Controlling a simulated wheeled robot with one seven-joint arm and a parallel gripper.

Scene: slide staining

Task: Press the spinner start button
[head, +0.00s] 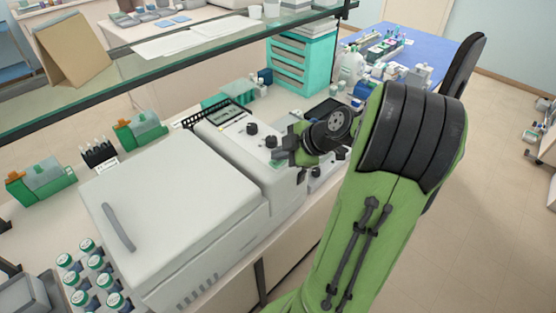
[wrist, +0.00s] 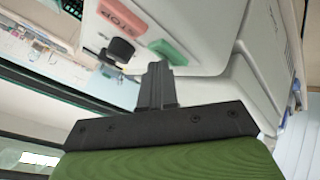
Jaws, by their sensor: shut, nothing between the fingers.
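The spinner (head: 165,200) is a large pale grey machine with a closed lid and a control panel on its right side. In the wrist view a green button (wrist: 170,52), seemingly the start button, sits on the panel beside a red STOP button (wrist: 122,16) and a black knob (wrist: 121,50). My gripper (wrist: 158,70) is shut and empty. Its fingertips are just beside the green button and overlap its edge in the picture; I cannot tell whether they touch it. In the head view my gripper (head: 283,156) is over the panel, and my wrist hides part of it.
A glass shelf (head: 200,48) with a dark edge runs above the back of the bench. Green-capped bottles (head: 98,263) stand at the front left. Green boxes (head: 140,130) are behind the spinner, and a teal drawer unit (head: 303,62) is beyond it.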

